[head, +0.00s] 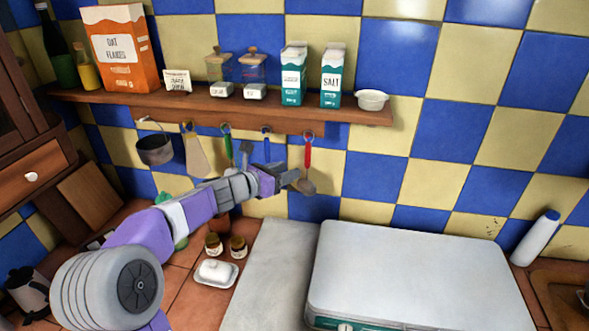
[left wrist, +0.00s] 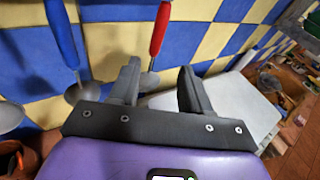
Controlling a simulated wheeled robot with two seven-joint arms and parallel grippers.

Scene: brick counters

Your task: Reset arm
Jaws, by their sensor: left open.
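My left arm reaches in from the left in the head view, and its gripper (head: 292,181) is in front of the tiled wall, below the shelf. In the left wrist view the two dark fingers of the left gripper (left wrist: 162,90) stand apart with nothing between them. A red-handled utensil (head: 308,152) hangs from the shelf close to the fingertips; it also shows behind the fingers in the left wrist view (left wrist: 160,30). I cannot tell if they touch. A blue-handled ladle (left wrist: 62,35) hangs to its left in the wrist view. My right gripper is not in view.
The wooden shelf (head: 215,112) holds an oat flakes box (head: 123,50), cartons, jars and a white bowl (head: 371,99). A small pot (head: 155,149) hangs below it. On the counter are a butter dish (head: 216,272), small jars and a large white-topped appliance (head: 415,265).

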